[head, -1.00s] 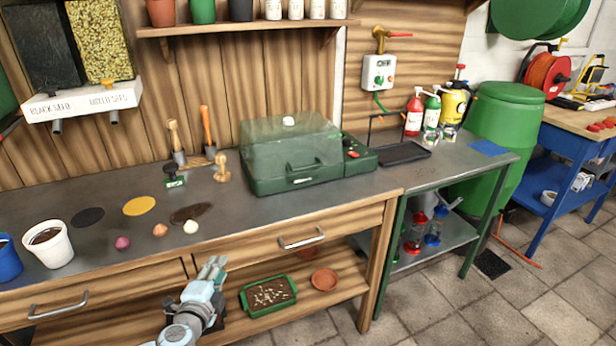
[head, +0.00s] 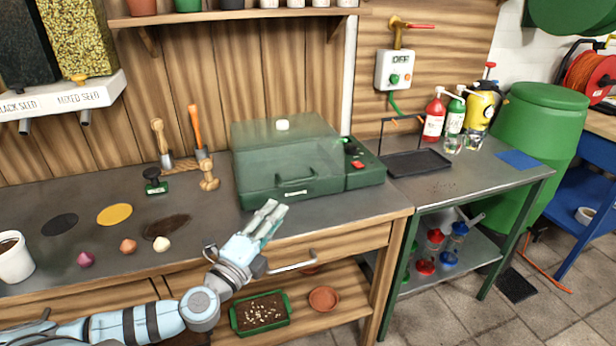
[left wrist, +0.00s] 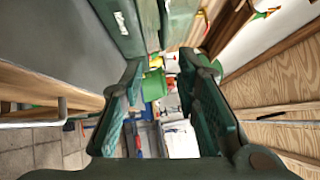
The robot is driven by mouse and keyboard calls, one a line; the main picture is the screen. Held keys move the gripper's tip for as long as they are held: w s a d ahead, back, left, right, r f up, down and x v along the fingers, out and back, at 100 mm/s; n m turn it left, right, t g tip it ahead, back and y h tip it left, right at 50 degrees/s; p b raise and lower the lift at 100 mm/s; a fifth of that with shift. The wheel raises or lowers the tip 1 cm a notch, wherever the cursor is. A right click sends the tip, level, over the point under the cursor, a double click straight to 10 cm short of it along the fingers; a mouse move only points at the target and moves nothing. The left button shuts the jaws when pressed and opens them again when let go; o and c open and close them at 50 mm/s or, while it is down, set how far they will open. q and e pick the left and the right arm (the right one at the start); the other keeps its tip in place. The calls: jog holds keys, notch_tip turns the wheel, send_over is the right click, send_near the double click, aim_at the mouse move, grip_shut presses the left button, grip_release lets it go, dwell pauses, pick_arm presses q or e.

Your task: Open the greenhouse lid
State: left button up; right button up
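The greenhouse (head: 262,197) is a green box on the bench with a translucent green lid (head: 275,145), which is down. The lid has a white knob on top and a dark handle (head: 297,181) shows on the front. Part of the green greenhouse (left wrist: 122,22) shows at the top there. My right gripper is not in view.
A control box (head: 360,165) adjoins the greenhouse's right side. A dark tray (head: 415,163) stands further right. Wooden tools and a green stamp stand to the left. The bench drawer handle (head: 290,264) is just below my left gripper.

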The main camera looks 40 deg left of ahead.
pick_arm(q)
jog(key=b, duration=0.1)
send_near(298, 181)
jog(key=shift+w+a+r, duration=0.1)
jog(key=shift+w+a, duration=0.05)
jog(key=shift+w, duration=0.45)
jog(key=shift+w+a+r, duration=0.1)
jog(key=shift+w+a, duration=0.05)
jog(key=shift+w, duration=0.4)
jog(key=w, duration=0.2)
jog(key=w+p, duration=0.1)
jog(key=w, duration=0.2)
jog(key=w+a+p, duration=0.1)
jog(key=w, duration=0.1)
jog(key=shift+w+r, duration=0.3)
jog(key=shift+w, duration=0.1)
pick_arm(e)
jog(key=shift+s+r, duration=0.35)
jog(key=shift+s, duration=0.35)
pick_arm(q)
jog(key=shift+f, duration=0.1)
grip_shut()
